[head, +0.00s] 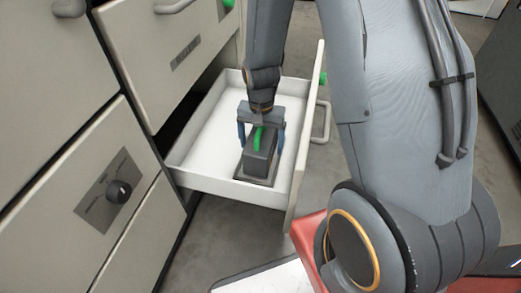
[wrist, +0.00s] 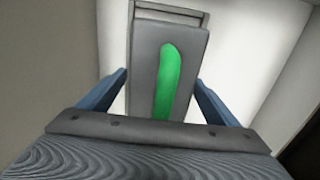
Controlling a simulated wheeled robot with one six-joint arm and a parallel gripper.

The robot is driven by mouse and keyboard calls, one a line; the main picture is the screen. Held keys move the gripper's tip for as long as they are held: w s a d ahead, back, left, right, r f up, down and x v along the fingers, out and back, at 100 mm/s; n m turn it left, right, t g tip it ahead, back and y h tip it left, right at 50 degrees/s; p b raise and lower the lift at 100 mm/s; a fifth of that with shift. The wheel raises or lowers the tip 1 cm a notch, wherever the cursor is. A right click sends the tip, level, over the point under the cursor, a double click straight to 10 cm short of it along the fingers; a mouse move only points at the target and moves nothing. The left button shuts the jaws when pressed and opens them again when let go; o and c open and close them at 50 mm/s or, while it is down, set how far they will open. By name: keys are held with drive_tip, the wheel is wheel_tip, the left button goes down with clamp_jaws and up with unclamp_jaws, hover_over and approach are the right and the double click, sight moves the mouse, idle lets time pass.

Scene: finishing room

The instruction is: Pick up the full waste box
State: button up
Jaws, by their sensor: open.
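The waste box (head: 258,168) is a dark grey box with a green handle or strip on top. It sits in an open white drawer (head: 205,135). In the wrist view the waste box (wrist: 148,60) lies between my blue fingers, with the green strip (wrist: 168,80) facing me. My gripper (head: 261,140) is open and points down over the box, one finger on each side. What is inside the box cannot be seen.
The drawer front (head: 303,150) with its handle (head: 322,122) stands pulled out on the right. Above is another drawer front (head: 175,50). A cabinet panel with a dial (head: 119,191) is at the left. Grey floor (head: 225,235) is clear below the drawer.

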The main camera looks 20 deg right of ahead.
drive_tip(key=shift+f, duration=0.4)
drive_tip(key=shift+r, duration=0.1)
drive_tip(key=c, duration=1.9)
drive_tip(key=shift+r, duration=0.1)
